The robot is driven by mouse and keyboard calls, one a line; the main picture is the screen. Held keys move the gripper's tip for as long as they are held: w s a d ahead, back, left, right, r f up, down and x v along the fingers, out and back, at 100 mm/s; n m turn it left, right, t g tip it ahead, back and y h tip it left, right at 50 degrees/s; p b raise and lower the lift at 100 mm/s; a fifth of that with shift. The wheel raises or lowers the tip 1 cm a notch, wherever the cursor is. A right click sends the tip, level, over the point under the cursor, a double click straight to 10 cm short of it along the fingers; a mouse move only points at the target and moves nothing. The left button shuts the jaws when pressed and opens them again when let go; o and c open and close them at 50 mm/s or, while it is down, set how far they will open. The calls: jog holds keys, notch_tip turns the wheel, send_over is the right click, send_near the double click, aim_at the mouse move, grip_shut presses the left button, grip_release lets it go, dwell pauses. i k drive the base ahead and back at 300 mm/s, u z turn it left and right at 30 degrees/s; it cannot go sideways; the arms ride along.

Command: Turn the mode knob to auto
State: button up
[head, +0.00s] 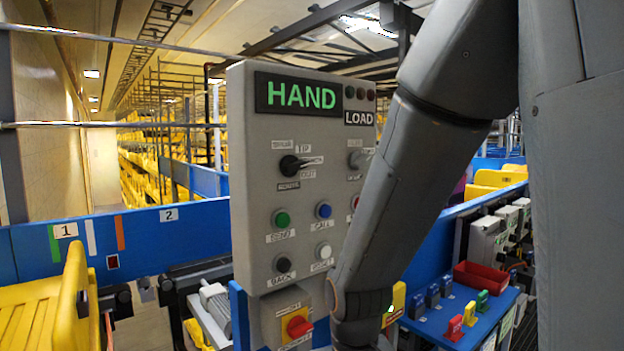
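A grey control panel (243,200) stands upright in the middle, with a display (297,94) reading HAND in green and a smaller sign (359,118) reading LOAD. Below the display are a black rotary knob (290,165), its pointer to the right, with small labels around it, and a grey rotary knob (358,158) near my arm. The small labels are too blurred to tell surely which is the mode knob. My arm crosses in front of the panel's right side and leaves at the bottom edge. My gripper is out of view.
Green (282,218), blue (323,210), black (283,264) and white (323,251) buttons sit lower on the panel. A red switch (298,326) is below them. A yellow tray (45,310) is at left, a red bin (480,278) at right.

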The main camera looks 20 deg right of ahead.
aim_at(357, 160)
jog(key=u, duration=1.05)
jog(key=k, duration=1.2)
jog(key=z, duration=0.9)
jog(key=i, duration=0.5)
jog(key=z, duration=0.05)
